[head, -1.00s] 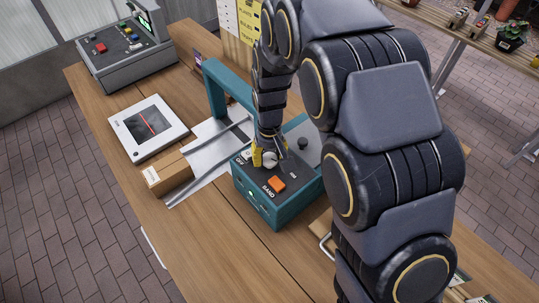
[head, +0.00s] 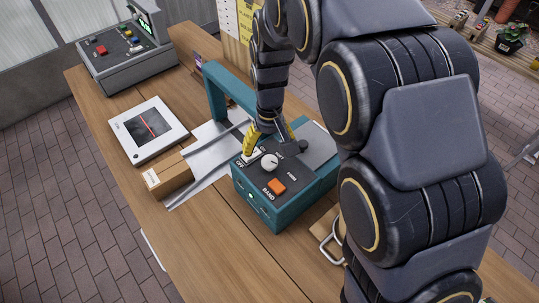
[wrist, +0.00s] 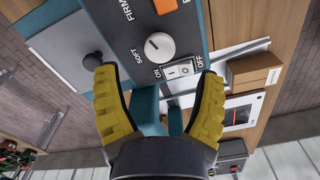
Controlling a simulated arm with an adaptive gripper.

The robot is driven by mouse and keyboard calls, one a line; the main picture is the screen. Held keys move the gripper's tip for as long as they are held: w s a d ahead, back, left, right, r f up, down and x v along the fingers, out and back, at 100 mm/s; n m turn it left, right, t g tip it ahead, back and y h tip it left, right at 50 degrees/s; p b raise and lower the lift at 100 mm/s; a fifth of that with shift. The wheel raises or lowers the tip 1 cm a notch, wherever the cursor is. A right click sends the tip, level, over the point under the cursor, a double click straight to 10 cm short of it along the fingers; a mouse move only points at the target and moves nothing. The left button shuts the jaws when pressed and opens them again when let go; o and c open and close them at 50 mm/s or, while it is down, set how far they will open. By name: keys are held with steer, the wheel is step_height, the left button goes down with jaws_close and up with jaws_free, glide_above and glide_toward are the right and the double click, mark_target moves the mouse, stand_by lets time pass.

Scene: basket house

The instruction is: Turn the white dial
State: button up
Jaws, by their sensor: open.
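The white dial (head: 270,162) is a round knob on the dark top panel of a teal machine (head: 259,208). In the wrist view the dial (wrist: 159,47) lies ahead of my fingertips, between the SOFT and FIRM labels. A short mark on its face points up and left in that picture. My gripper (head: 268,138) has yellow fingers, spread wide and empty. In the head view it is just behind the dial, apart from it. In the wrist view the fingers (wrist: 158,78) frame the ON/OFF rocker switch (wrist: 179,69).
An orange button (head: 276,186) marked BAND sits in front of the dial. A black knob (head: 303,146) is on the panel's far right. A cardboard box (head: 168,176) and a white scanner (head: 149,130) stand to the left. A grey console (head: 118,62) stands at the back left.

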mark_target(271, 162)
step_height(271, 162, up, 7)
steer(key=shift+f, duration=0.15)
steer(key=s+d+r+m, duration=0.1)
steer(key=s+d, duration=0.3)
steer(key=s, duration=0.4)
steer(key=s+d+r+m+g, duration=0.1)
steer(key=s+d, duration=0.4)
steer(key=s, duration=0.4)
steer(key=s+d+r+m, duration=0.1)
steer(key=s+d, duration=0.3)
steer(key=s, duration=0.4)
steer(key=shift+s+d+r+m+g, duration=0.25)
steer(key=shift+s+r+m+g, duration=0.05)
steer(key=shift+m+g, duration=0.1)
